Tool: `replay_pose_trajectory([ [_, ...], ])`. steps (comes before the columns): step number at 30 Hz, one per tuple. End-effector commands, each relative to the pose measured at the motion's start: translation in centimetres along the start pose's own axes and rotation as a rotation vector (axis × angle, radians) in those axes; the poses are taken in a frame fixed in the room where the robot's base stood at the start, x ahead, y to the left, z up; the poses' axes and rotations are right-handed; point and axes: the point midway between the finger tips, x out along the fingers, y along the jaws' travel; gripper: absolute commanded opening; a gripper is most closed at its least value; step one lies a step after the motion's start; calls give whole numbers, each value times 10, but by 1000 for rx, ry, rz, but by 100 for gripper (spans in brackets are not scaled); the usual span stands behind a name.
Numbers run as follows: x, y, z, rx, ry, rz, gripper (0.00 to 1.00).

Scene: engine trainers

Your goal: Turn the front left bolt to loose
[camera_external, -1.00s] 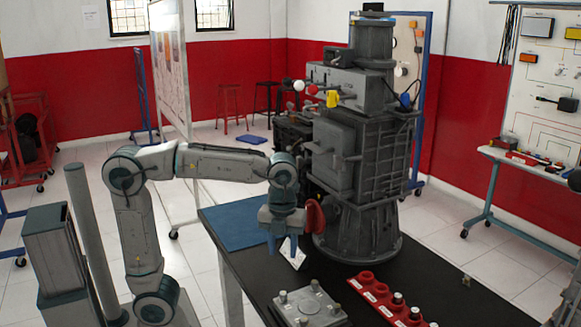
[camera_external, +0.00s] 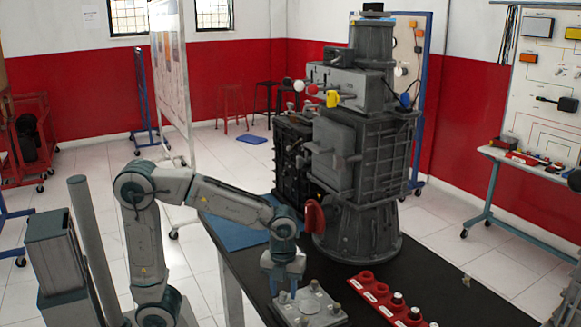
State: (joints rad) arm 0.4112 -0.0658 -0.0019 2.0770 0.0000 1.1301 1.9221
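A grey metal plate (camera_external: 308,303) with upright bolts near its corners lies on the black table at the bottom middle. The bolt (camera_external: 283,297) at its left corner in the picture is just below my gripper. Other bolts stand at the far corner (camera_external: 314,285) and the right corner (camera_external: 337,308). My gripper (camera_external: 286,287) points down over the left part of the plate, its two fingers apart. Its fingertips are close to the left bolt; I cannot tell whether they are around it or touch it. How far each bolt is turned is too small to tell.
A red holder (camera_external: 376,290) with several sockets and labels lies right of the plate. A large grey engine (camera_external: 350,160) stands behind on the table, with a red part (camera_external: 314,216) near my wrist. A blue mat (camera_external: 238,230) covers the table's back left.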

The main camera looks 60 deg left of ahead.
Motion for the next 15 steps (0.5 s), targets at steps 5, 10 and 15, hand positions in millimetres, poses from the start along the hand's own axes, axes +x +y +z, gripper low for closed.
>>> replay_pose_trajectory([
  [5, 0, 0, 0, 0, 0, 0, 39],
  [10, 0, 0, 0, 0, 0, 0, 8],
  [15, 0, 0, 0, -1, 0, 0, 0],
])
